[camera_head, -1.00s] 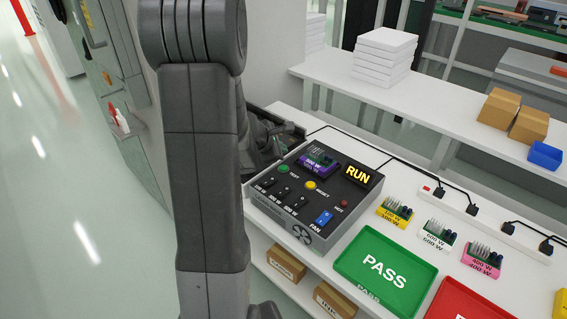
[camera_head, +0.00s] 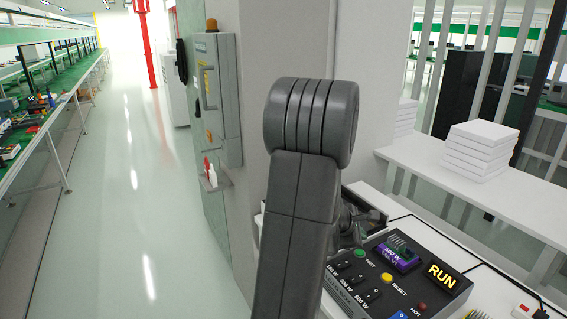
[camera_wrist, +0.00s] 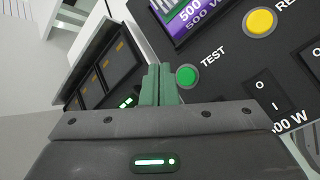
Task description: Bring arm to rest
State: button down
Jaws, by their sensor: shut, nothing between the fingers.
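My grey arm stands upright in the middle of the head view, and its forearm hides part of the bench behind it. My gripper (camera_wrist: 160,85) shows in the wrist view with its green fingers together and nothing between them. It is over the left side of the black test station (camera_head: 395,275), close to the green TEST button (camera_wrist: 188,76). I cannot tell whether the fingertips touch the panel. The station holds a purple 500 W module (camera_head: 396,254), and its display (camera_head: 441,276) reads RUN in yellow.
White boxes (camera_head: 482,148) are stacked on the back shelf. A grey wall cabinet (camera_head: 217,95) stands left of my arm. The aisle floor (camera_head: 135,200) at the left is clear. A long bench (camera_head: 60,105) with small parts runs along the far left.

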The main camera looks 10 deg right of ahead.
jog(key=shift+r+p, duration=0.15)
jog(key=shift+p, duration=1.75)
notch_tip(320, 180, up, 5)
jog(key=p, duration=0.4)
jog(key=shift+r, duration=0.1)
notch_tip(320, 180, down, 6)
jog(key=b, duration=0.5)
jog(key=shift+b, duration=0.75)
jog(key=shift+b, duration=0.35)
